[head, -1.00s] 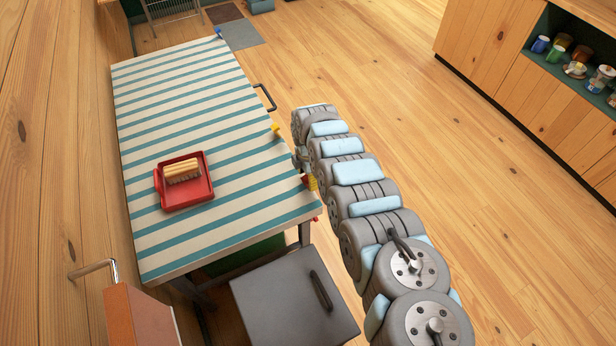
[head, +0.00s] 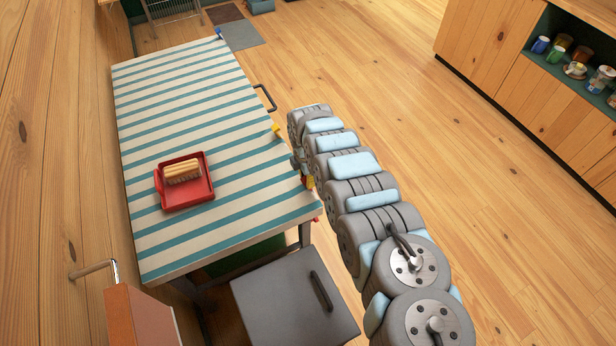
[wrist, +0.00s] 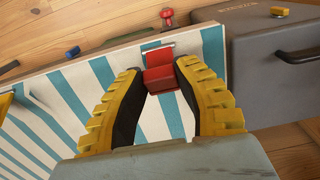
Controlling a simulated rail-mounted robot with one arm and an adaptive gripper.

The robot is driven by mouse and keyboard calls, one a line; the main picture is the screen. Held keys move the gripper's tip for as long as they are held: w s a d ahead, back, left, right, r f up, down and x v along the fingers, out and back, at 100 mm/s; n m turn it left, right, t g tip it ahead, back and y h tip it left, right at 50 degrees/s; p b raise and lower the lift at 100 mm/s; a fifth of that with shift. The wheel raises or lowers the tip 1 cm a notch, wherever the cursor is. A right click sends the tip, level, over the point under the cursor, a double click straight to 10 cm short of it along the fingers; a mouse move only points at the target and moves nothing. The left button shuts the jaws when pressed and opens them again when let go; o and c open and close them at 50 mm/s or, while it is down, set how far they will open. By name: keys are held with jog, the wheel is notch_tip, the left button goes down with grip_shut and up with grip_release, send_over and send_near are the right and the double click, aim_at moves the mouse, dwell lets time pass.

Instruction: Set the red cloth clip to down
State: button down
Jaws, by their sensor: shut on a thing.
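The red cloth clip (wrist: 160,77) sits at the edge of the striped cloth (wrist: 100,75), between my gripper's fingertips in the wrist view. My gripper (wrist: 158,80) has yellow fingers with dark pads and is shut on the clip. A small metal bar shows just beyond the clip. I cannot tell the clip's exact tilt.
A red tray (head: 187,203) with a tan ridged item (head: 183,171) stands on the table. A yellow clip (head: 276,130) and a blue clip (head: 218,32) sit on table edges. A grey box with a handle (head: 295,300) stands in front. The floor to the right is open.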

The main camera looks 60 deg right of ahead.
aim_at(294, 196)
jog(key=shift+w+a, duration=0.1)
jog(key=shift+a, duration=0.05)
jog(key=shift+w+g+h, duration=0.1)
jog(key=shift+g+h, duration=0.2)
jog(key=shift+w+a+f+g+h+b, duration=0.45)
jog(key=shift+a+g+h+b, duration=0.3)
jog(key=shift+h, duration=0.25)
jog(key=g+h+b, duration=0.1)
jog(key=w+a+f+h+b, duration=0.1)
jog(key=b, duration=0.1)
jog(key=shift+f+g+b, duration=0.25)
jog(key=shift+g+b, duration=0.05)
jog(key=shift+g, duration=0.05)
jog(key=g+h+b, duration=0.1)
jog(key=b, duration=0.1)
jog(key=f+g+h+b, duration=0.1)
jog(key=b, duration=0.2)
jog(key=shift+w+a+f+h, duration=0.15)
jog(key=shift+w+a+h, duration=0.15)
jog(key=shift+a, duration=0.1)
jog(key=b, duration=0.2)
jog(key=g+h+b, duration=0.1)
jog(key=b, duration=0.1)
jog(key=shift+w+a+f+h, duration=0.1)
jog(key=shift+a+f+h, duration=0.05)
jog(key=shift+f+h, duration=0.2)
jog(key=shift+a+f+g+h+b, duration=0.1)
jog(key=shift+g+h+b, duration=0.3)
jog(key=shift+b, duration=0.5)
